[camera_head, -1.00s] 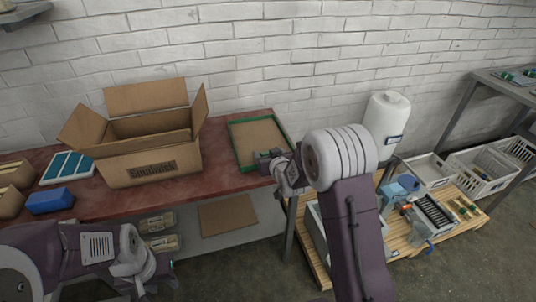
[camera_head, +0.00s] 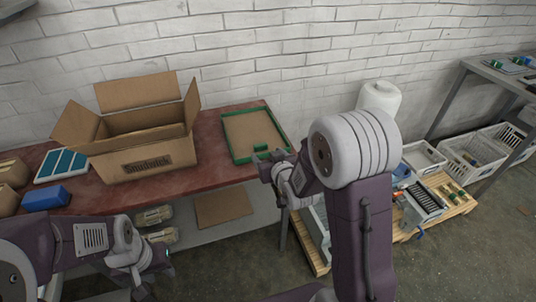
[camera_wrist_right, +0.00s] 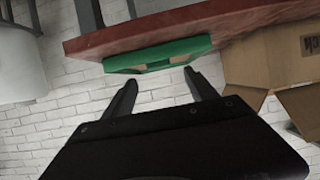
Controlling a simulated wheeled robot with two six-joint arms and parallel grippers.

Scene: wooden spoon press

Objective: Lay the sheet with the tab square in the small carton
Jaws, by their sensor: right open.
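A brown sheet (camera_head: 250,132) lies flat inside a green rim (camera_head: 228,138) on the red-brown table. A small green tab (camera_head: 261,148) stands near its front edge. An open cardboard carton (camera_head: 145,160) with raised flaps stands left of it; its floor is hidden. My right gripper (camera_head: 267,158) is open at the rim's front edge, just short of the tab. In the right wrist view the open fingers (camera_wrist_right: 160,90) point at a green piece (camera_wrist_right: 160,54) with nothing between them. My left gripper (camera_head: 145,278) hangs low in front of the table; its fingers are unclear.
A blue block (camera_head: 46,198), a white-framed blue panel (camera_head: 62,165) and brown packages (camera_head: 12,172) lie left of the carton. A cardboard piece (camera_head: 222,207) lies on the lower shelf. A wooden pallet (camera_head: 455,205) with bins is at right. The wall is close behind the table.

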